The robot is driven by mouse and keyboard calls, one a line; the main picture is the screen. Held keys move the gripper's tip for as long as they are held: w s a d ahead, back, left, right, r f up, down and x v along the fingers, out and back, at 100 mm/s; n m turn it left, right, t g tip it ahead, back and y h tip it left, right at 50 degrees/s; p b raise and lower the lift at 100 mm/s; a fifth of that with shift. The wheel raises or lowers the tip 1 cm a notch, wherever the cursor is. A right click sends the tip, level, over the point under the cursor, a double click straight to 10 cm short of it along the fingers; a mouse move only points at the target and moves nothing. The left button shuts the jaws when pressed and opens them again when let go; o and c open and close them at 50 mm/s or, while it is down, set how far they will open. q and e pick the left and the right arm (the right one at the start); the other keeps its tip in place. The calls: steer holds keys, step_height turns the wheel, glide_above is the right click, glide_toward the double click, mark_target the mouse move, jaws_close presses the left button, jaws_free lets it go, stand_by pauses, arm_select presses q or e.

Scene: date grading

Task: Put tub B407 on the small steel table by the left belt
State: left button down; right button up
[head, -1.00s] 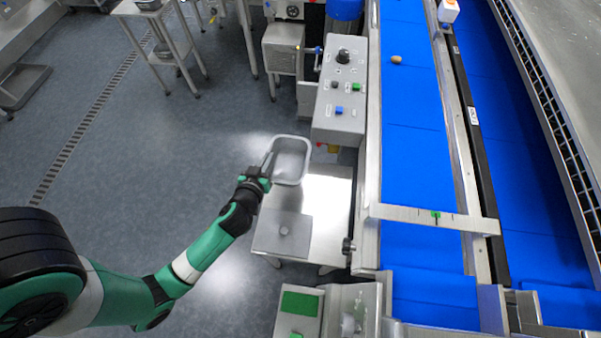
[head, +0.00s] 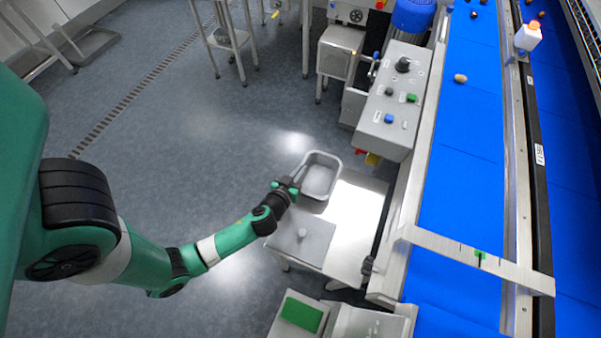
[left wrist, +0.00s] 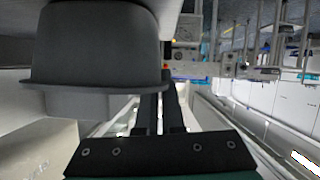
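A grey, open, empty-looking tub (head: 320,178) is at the far left end of the small steel table (head: 352,222) beside the left belt. No label on it can be read. My left gripper (head: 293,184) is at the tub's near left rim, its fingers close together and seemingly shut on that rim. In the left wrist view the tub (left wrist: 95,50) fills the upper left, against the fingers (left wrist: 162,108). I cannot tell whether its base rests on the table or is slightly above it. My right gripper is not in view.
A grey lid-like plate with a knob (head: 302,236) lies on the table's near left part. The table's right part is bare. A control box (head: 395,105) stands just beyond, and the blue left belt (head: 462,190) runs along the right. Open floor lies to the left.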

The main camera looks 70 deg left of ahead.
arm_select(q)
steer(key=shift+f, duration=0.15)
steer(key=c, duration=1.1)
jaws_free()
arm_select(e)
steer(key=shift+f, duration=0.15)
arm_select(q)
steer(key=shift+o, duration=0.2)
